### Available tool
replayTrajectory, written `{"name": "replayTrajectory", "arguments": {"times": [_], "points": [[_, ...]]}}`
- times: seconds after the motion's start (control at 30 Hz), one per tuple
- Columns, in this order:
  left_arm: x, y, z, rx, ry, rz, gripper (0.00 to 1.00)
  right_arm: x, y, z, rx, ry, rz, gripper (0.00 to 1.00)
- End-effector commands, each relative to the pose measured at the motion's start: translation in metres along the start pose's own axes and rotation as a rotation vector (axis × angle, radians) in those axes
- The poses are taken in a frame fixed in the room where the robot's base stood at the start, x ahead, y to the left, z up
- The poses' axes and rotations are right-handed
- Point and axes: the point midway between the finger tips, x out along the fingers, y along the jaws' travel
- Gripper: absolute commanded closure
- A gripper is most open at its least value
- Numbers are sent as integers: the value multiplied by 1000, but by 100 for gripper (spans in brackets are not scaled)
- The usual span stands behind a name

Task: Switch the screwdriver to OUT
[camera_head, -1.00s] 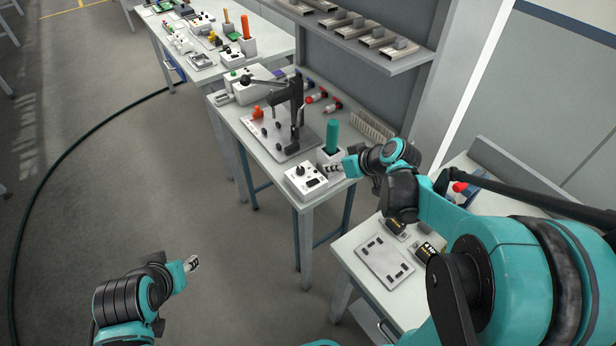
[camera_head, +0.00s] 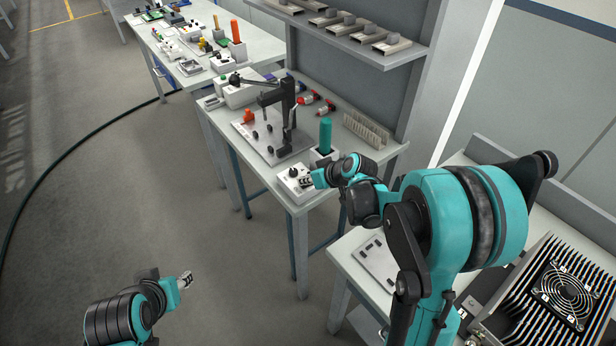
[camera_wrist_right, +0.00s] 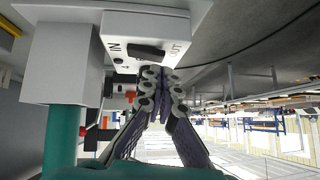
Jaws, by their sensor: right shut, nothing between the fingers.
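The white control box (camera_head: 285,184) with a dark knob (camera_head: 293,172) sits at the near corner of the middle bench. In the right wrist view its dark knob (camera_wrist_right: 147,51) lies between the printed words IN and OUT; which word it points to is unclear. My right gripper (camera_head: 306,182) is shut and empty, its tips (camera_wrist_right: 160,75) close to the knob; contact cannot be told. The teal-handled screwdriver (camera_head: 325,133) stands upright in its holder beside the box. Its teal handle also shows in the wrist view (camera_wrist_right: 62,142). My left gripper (camera_head: 187,280) hangs over the floor, away from the benches.
A press on a plate (camera_head: 270,138) stands behind the box, with red-ended tools (camera_head: 308,98) beyond it. A slotted grey rack (camera_head: 366,130) is on the right. A finned heat sink with a fan (camera_head: 560,295) lies on the near bench.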

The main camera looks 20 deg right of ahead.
Motion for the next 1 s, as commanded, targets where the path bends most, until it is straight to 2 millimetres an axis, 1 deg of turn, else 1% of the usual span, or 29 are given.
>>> {"name": "replayTrajectory", "arguments": {"times": [0.1,0.4,0.57,0.83,1.0], "points": [[2,0,1,0,0,0,60,3,0,3,0,0,0,100],[1,0,1,0,0,0,60,3,0,3,-2,0,1,100],[6,0,4,0,0,0,60,10,-4,10,-63,-2,59,100],[4,0,3,0,0,0,60,8,-2,8,-56,-2,57,100],[3,0,2,0,0,0,60,5,4,6,-55,-2,58,100]]}}
